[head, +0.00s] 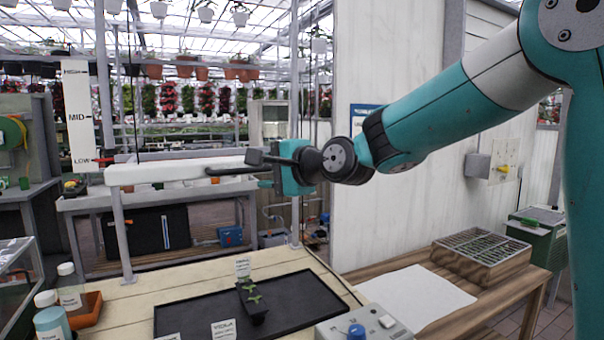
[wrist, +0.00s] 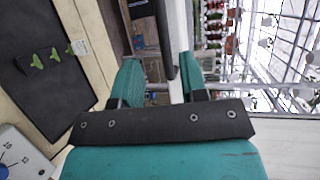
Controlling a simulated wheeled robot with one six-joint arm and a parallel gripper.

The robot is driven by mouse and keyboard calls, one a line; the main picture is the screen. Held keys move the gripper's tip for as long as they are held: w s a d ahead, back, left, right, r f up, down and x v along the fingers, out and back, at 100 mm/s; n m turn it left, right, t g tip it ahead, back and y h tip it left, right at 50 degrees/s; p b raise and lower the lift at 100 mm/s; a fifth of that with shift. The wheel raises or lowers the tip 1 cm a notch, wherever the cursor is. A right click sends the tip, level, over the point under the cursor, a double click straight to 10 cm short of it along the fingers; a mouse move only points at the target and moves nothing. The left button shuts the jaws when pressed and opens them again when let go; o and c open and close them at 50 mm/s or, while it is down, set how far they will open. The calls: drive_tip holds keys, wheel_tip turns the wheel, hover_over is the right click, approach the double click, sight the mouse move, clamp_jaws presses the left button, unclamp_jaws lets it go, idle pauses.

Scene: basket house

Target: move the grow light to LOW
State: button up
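The grow light (head: 180,170) is a long white bar held level above the bench, beside an upright post. A red pointer (head: 105,159) at the bar's left end looks level with the LOW mark. A black handle (head: 232,170) runs along the bar's right part. My gripper (head: 264,171) is at the handle's right end. In the wrist view the handle (wrist: 166,40) lies between the fingers (wrist: 160,70), with gaps showing; the fingers look open around it.
Below is a wooden bench (head: 125,292) with a black tray (head: 195,315) holding a small seedling pot (head: 252,302). A control box with a blue knob (head: 356,331) stands at the front. Bottles (head: 68,285) are at left. A white panel (head: 400,215) stands behind my arm.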

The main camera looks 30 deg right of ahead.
drive_tip(key=b+v, duration=0.1)
drive_tip(key=v, duration=0.9)
drive_tip(key=s+a+f+n+g+p, duration=0.2)
drive_tip(key=s+a+f+n+g, duration=0.1)
drive_tip(key=s+n, duration=0.4)
drive_tip(key=s+a+f+n+g+h+p, duration=0.1)
drive_tip(key=s+a+f+n+g+p, duration=0.1)
drive_tip(key=s+a+f+n+g, duration=0.2)
drive_tip(key=s+a+f+n+g+h+p, duration=0.1)
drive_tip(key=s+a+f+n+g+p, duration=0.1)
drive_tip(key=s+f+n+g, duration=0.4)
drive_tip(key=s+a+n+g, duration=0.1)
drive_tip(key=s+n, duration=0.3)
drive_tip(key=s, duration=0.2)
drive_tip(key=shift+s+a+f+n+g, duration=0.2)
drive_tip(key=shift+s+a+n+g, duration=0.1)
drive_tip(key=shift+s, duration=0.1)
idle(0.4)
